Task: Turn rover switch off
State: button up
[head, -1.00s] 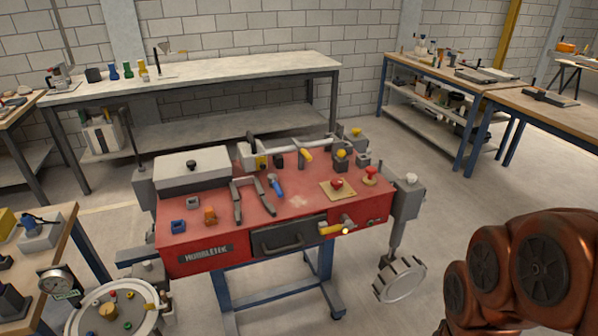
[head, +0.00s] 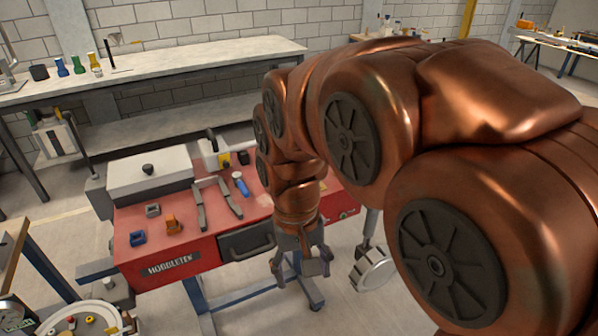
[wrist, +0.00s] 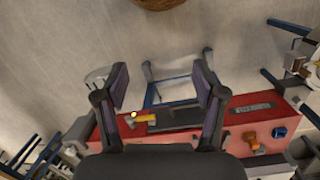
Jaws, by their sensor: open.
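The red bench (head: 205,262) marked HOBBLETEK stands ahead of me. A yellow-handled lever (wrist: 147,118) sits at its front edge in the wrist view, beside the dark drawer front (wrist: 185,118); I cannot tell for sure whether it is the rover switch. My gripper (head: 300,262) is open in front of the bench's right part. In the wrist view my gripper (wrist: 162,84) has its fingers spread and empty, with the lever showing between them, nearer the left finger.
A grey wheel (head: 372,270) hangs at the bench's right. Open floor lies before the bench.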

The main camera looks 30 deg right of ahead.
jog(key=w+d+m+p, duration=0.1)
jog(key=w+d+m, duration=0.55)
jog(key=w, duration=0.85)
jog(key=w+d+m, duration=0.4)
jog(key=w+d, duration=0.6)
jog(key=w, duration=0.5)
jog(key=w+d+f+m, duration=0.1)
jog(key=w+d+f, duration=0.1)
jog(key=w+d, duration=0.1)
jog(key=w+d+f+m+t, duration=0.1)
jog(key=w+d+f+m, duration=0.1)
jog(key=w, duration=0.1)
jog(key=w+d+f+m+p, duration=0.1)
jog(key=w+d+f, duration=0.1)
jog(key=w+d, duration=0.1)
jog(key=shift+d+m, duration=0.25)
jog(key=shift+d, duration=0.1)
jog(key=shift+w+d+f+t, duration=0.2)
jog(key=shift+d+f+t, duration=0.1)
jog(key=shift+f, duration=0.2)
jog(key=shift+f+p, duration=1.3)
jog(key=shift+f, duration=2.4)
jog(key=shift+a, duration=0.1)
jog(key=c, duration=1.1)
